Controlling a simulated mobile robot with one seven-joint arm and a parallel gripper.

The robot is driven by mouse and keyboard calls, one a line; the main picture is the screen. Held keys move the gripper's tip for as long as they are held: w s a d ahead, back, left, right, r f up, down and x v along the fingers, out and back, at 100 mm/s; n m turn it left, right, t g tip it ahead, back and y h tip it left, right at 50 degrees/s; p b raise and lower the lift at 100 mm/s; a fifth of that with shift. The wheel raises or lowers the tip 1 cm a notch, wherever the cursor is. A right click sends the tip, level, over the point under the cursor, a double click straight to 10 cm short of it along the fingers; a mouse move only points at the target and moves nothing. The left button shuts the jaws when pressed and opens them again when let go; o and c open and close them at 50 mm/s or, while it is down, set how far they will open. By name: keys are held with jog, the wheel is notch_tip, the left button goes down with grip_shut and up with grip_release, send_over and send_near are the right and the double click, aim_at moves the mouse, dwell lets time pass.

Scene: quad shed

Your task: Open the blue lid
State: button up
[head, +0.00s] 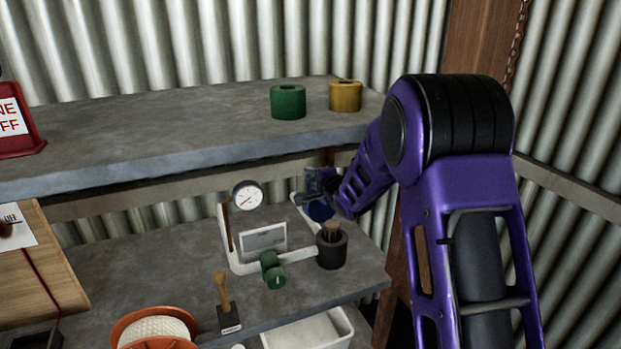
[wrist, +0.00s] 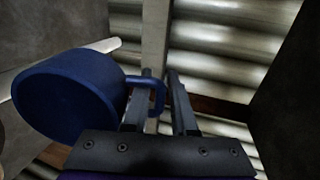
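The blue lid (wrist: 65,98) is a round, thick disc with a loop handle (wrist: 158,92) on its right side in the wrist view. In the head view, part of the blue lid (head: 320,211) shows below my gripper (head: 320,184), on the lower shelf; my arm partly hides it. In the wrist view, my gripper (wrist: 160,76) has its two fingers apart, with the handle's outer bar between them. The left finger seems to pass through the loop. A gap shows between the bar and the right finger; contact with the left finger is unclear.
The upper shelf (head: 190,140) overhangs behind, carrying green (head: 288,103) and yellow (head: 345,97) cylinders.

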jog(key=shift+w+a, duration=0.1)
jog(key=shift+w, duration=0.1)
grip_shut()
dwell(1.4)
